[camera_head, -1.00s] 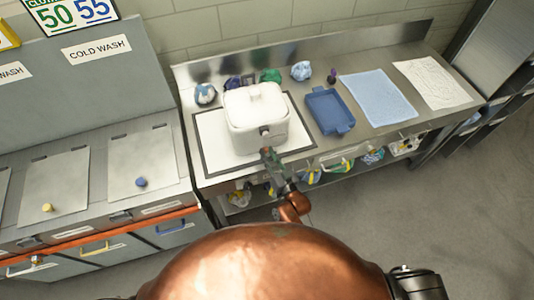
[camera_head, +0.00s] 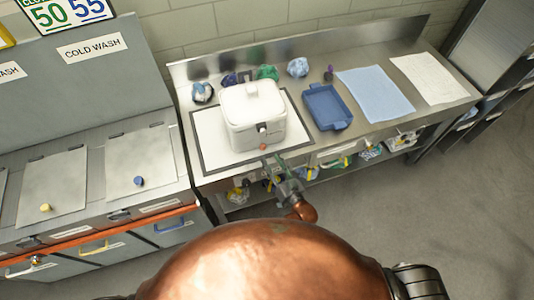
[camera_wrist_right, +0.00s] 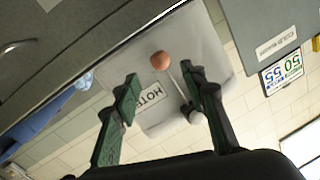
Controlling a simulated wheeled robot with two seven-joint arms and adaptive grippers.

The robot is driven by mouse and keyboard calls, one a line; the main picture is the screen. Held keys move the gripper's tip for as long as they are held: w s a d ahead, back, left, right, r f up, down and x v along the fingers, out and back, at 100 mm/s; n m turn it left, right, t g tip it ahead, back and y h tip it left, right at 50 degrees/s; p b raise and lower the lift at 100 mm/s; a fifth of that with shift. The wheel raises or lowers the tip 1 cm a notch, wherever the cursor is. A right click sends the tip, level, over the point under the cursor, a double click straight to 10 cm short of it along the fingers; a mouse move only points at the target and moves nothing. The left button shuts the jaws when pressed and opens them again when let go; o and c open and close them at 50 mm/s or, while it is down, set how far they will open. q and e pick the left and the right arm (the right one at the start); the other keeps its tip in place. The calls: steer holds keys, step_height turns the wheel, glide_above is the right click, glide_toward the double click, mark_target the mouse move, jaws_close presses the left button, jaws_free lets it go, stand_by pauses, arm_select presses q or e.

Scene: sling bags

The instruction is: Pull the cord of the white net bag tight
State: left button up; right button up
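The white bag (camera_head: 254,116) stands upright on a white mat with a dark border (camera_head: 205,142) on the steel counter. In the right wrist view the bag (camera_wrist_right: 205,55) looks grey-white and bears a "HOTEL" label. A thin pale cord runs from its front lock (camera_wrist_right: 196,117) to an orange-brown bead (camera_wrist_right: 160,60). The bead also shows in the head view (camera_head: 263,147), at the bag's front. My right gripper (camera_head: 273,157) is open just in front of the bead. In its wrist view the fingers (camera_wrist_right: 162,88) are spread, with nothing gripped. My left gripper is not in view.
A blue tray (camera_head: 326,108), a blue cloth (camera_head: 375,93) and a white cloth (camera_head: 428,78) lie to the right. Crumpled coloured bundles (camera_head: 268,73) sit behind the bag. Grey lidded bins (camera_head: 100,175) stand left. A shelf with bagged items lies below the counter.

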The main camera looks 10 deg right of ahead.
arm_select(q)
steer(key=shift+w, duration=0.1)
arm_select(e)
steer(key=v, duration=0.6)
stand_by(0.3)
